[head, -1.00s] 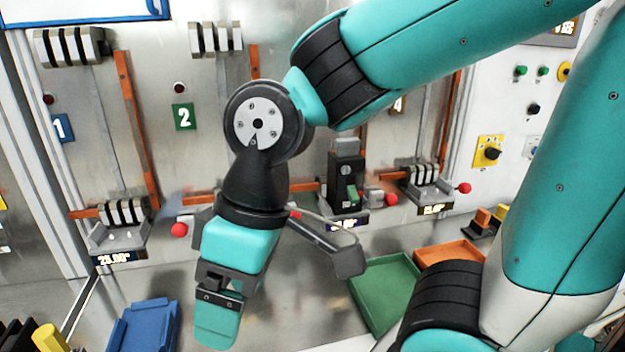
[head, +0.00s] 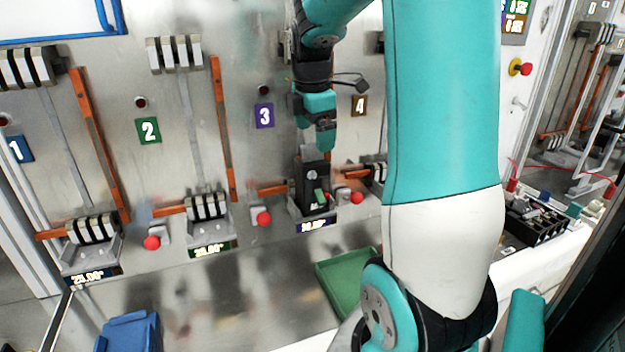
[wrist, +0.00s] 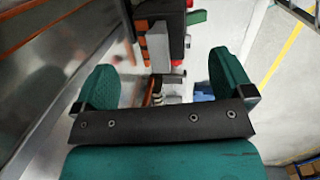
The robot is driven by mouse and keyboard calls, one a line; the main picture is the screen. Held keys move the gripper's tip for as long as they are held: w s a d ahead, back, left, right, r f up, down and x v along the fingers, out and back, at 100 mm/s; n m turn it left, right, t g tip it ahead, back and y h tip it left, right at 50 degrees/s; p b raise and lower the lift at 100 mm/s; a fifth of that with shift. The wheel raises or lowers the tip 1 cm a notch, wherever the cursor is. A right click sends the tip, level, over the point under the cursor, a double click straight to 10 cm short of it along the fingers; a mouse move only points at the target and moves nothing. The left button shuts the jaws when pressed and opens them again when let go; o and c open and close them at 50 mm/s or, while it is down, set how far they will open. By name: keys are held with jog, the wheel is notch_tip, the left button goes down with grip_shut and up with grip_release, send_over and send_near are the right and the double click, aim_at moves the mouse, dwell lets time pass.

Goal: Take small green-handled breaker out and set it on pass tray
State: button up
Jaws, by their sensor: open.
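The breaker (head: 309,188) has a black body, a grey top and a small green handle (head: 320,196). It stands upright in the bay under label 3, above a lit readout. My gripper (head: 325,143) hangs fingers down just above it, with a small apparent gap. In the wrist view my gripper (wrist: 165,82) has its two green fingers wide apart with nothing between them. The breaker (wrist: 157,42) shows beyond the fingers there, with its green handle (wrist: 196,17) at its right. A green tray (head: 340,292), possibly the pass tray, lies empty on the bench, partly hidden by my arm.
Red knobs (head: 263,218) stick out beside the bays. Orange bars (head: 223,130) run up the metal panel. Other grey breakers sit in bays 1 and 2 (head: 207,207). A blue bin (head: 130,332) stands at the front left. The bench between is clear.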

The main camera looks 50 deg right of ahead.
aim_at(313, 145)
jog(key=f, duration=0.2)
jog(key=f+p, duration=0.1)
jog(key=f, duration=0.1)
jog(key=f+p, duration=0.1)
jog(key=f, duration=0.1)
jog(key=shift+w+d, duration=0.3)
jog(key=shift+w, duration=0.05)
jog(key=c, duration=1.7)
